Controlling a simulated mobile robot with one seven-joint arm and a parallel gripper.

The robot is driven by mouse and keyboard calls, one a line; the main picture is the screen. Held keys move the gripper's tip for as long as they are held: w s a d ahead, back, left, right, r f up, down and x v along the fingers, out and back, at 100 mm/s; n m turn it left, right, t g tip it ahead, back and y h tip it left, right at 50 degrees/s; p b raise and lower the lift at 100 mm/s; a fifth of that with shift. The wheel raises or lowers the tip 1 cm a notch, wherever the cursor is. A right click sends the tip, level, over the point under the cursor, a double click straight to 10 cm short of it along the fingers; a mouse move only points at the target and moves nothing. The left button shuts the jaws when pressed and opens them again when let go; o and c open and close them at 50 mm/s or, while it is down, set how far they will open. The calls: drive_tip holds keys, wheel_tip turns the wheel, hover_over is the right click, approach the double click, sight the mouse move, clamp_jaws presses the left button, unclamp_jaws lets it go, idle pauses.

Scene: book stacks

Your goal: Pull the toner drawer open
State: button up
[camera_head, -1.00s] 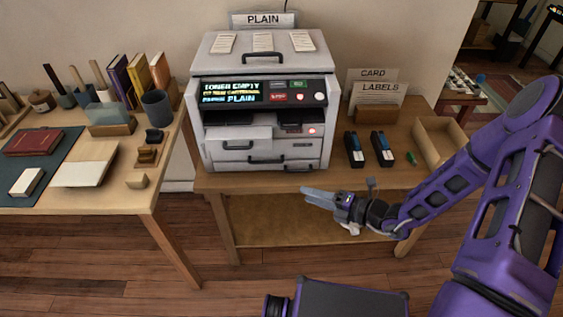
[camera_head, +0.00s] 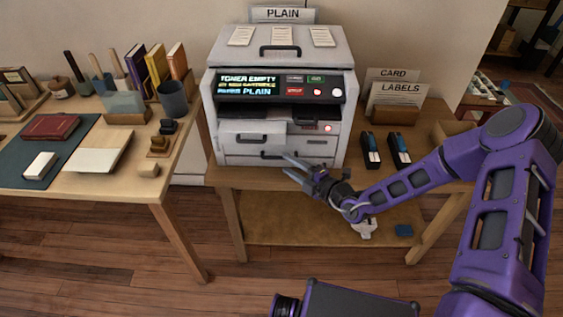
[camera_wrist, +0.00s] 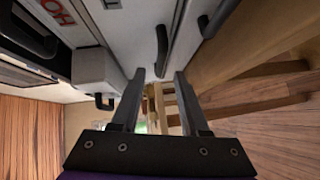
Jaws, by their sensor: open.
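A white printer (camera_head: 310,49) stands on a wooden table, its screen reading "TONER EMPTY" and "PLAIN". Its upper left drawer (camera_head: 252,129) juts out a little from the front; this drawer also shows in the wrist view (camera_wrist: 96,68) with a small dark handle. Wide drawers with dark bar handles lie below it. I cannot read which is the toner drawer. My gripper (camera_head: 287,164) is open and empty, close before the lower drawers. In the wrist view, one bar handle (camera_wrist: 161,50) lies just beyond and between my fingertips (camera_wrist: 158,78), apparently not touched.
Two black and blue cartridges (camera_head: 385,150) stand right of the printer, near the CARD and LABELS signs (camera_head: 398,94). A second table (camera_head: 118,176) with books and stationery is at the left. Open floor lies in front.

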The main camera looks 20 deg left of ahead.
drive_tip(key=shift+x, duration=1.95)
clamp_jaws()
